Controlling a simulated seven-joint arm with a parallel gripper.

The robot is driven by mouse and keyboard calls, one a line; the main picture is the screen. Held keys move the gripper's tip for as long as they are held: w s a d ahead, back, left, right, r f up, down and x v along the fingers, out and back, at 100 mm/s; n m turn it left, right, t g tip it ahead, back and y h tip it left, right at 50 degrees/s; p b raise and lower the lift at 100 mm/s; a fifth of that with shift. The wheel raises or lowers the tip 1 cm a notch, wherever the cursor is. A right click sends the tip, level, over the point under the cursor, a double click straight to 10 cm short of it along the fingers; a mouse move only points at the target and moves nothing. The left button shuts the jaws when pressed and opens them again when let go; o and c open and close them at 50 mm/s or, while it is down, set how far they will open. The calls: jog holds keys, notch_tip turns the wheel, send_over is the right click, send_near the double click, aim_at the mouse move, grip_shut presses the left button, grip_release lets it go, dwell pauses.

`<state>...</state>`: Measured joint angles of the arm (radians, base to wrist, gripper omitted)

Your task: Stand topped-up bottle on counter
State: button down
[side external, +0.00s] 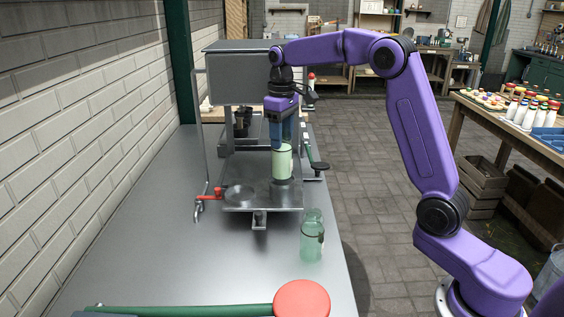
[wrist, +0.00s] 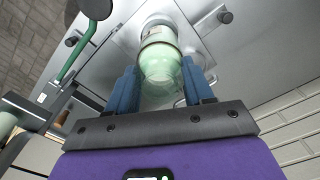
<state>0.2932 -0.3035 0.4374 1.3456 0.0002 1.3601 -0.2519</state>
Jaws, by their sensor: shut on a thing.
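My gripper (side external: 281,146) points down over the metal machine on the counter. Its blue fingers are shut on a pale green glass bottle (side external: 284,165), which is upright with a pale, milky look. The bottle also shows between the fingers in the wrist view (wrist: 160,62). Its base is at or just above a round dark seat on the machine's platform; I cannot tell if they touch. A second green glass bottle (side external: 312,238) stands upright on the grey counter (side external: 130,245), in front of the machine and to the right.
The machine (side external: 236,72) has a grey tank, a flat platform (side external: 235,205) and a red-handled tap (side external: 208,196) at left. A green lever (side external: 312,160) with a black knob is at right. A red round knob (side external: 302,300) is in the foreground. The left counter is clear beside a brick wall.

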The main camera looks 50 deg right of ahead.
jog(key=shift+r, duration=0.1)
jog(key=shift+r, duration=0.5)
notch_tip(320, 180, up, 4)
jog(key=shift+f, duration=0.1)
jog(key=s+a+r+n, duration=0.2)
jog(key=s+a+n, duration=0.1)
jog(key=s+a, duration=0.75)
jog(key=s+f+n, duration=0.2)
jog(key=s+f, duration=0.1)
jog(key=s, duration=1.2)
notch_tip(320, 180, down, 15)
jog(key=shift+w+r, duration=0.2)
jog(key=shift+w, duration=0.2)
jog(key=shift+f, duration=0.1)
